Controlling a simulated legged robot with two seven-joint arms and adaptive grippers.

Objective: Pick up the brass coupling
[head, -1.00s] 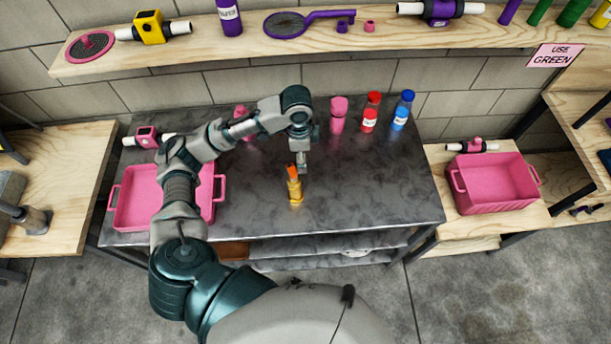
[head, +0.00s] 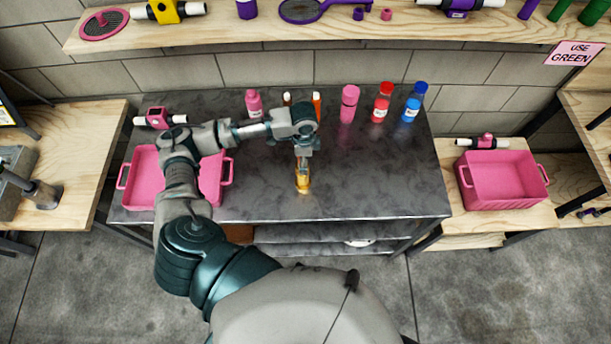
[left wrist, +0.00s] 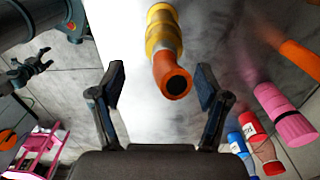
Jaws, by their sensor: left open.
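The brass coupling (head: 303,184) stands on the dark table near its front edge. It is golden, and in the left wrist view it shows as a yellow-gold body (left wrist: 163,32) with an orange open end pointing toward the camera. My left gripper (head: 303,152) is right above it in the head view and hides its top. In the left wrist view the left gripper (left wrist: 160,88) is open, its two black fingers apart on either side of the orange end, with gaps on both sides. A small dark claw, likely my right gripper (left wrist: 32,70), shows at the left of that view; its opening is unclear.
Pink (head: 349,104), red (head: 381,103) and blue (head: 415,103) bottles stand at the table's back. A pink crate (head: 144,184) sits on the left of the table, another (head: 500,180) on a bench at right. The table's right part is clear.

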